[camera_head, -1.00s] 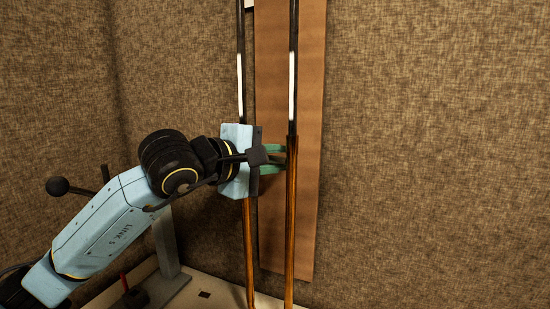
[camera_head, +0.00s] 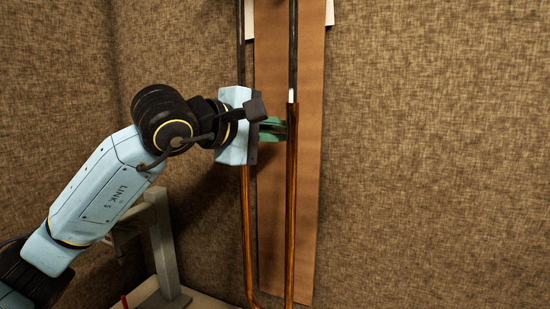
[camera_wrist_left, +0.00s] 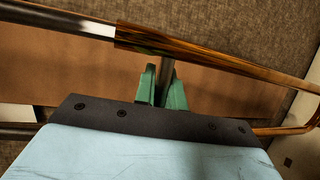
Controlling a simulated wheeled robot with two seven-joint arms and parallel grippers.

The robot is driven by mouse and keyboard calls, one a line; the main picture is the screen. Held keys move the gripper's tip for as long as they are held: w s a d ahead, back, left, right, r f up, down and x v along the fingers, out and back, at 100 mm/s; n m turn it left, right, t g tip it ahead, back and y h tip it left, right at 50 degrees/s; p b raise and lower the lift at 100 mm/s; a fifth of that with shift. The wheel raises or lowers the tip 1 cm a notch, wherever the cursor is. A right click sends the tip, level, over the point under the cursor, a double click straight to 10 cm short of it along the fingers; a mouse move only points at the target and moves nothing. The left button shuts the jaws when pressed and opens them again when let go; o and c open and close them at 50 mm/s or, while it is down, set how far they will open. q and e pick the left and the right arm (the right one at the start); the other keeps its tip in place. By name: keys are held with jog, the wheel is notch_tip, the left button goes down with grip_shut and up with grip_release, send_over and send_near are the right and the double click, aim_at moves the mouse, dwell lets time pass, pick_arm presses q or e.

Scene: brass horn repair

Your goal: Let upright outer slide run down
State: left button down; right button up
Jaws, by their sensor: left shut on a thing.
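The outer slide (camera_head: 291,200) is a long brass U, standing upright with its bend at the bottom edge of the head view. It also shows across the wrist view (camera_wrist_left: 220,58). Its right upper end surrounds the dark inner tube (camera_head: 293,45), with a short white band (camera_head: 291,96) showing just above the brass. My left gripper (camera_head: 273,128) reaches between the two legs from the left, below that end. In the wrist view its green fingers (camera_wrist_left: 163,82) are shut on a grey crossbar of the slide. The left leg's upper end is hidden behind my gripper.
A tall brown board (camera_head: 309,180) stands close behind the slide, against a woven brown wall (camera_head: 430,150). A grey stand (camera_head: 162,245) is at lower left, behind my arm. The area to the right of the slide is clear.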

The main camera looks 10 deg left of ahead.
pick_arm(q)
notch_tip(320, 180, up, 18)
jog(key=p, duration=0.7)
jog(key=c, duration=1.5)
grip_release()
jog(key=shift+f, duration=0.1)
jog(key=shift+s+a, duration=0.1)
jog(key=shift+a, duration=0.05)
jog(key=b+v, duration=0.3)
jog(key=v, duration=1)
jog(key=shift+s, duration=0.1)
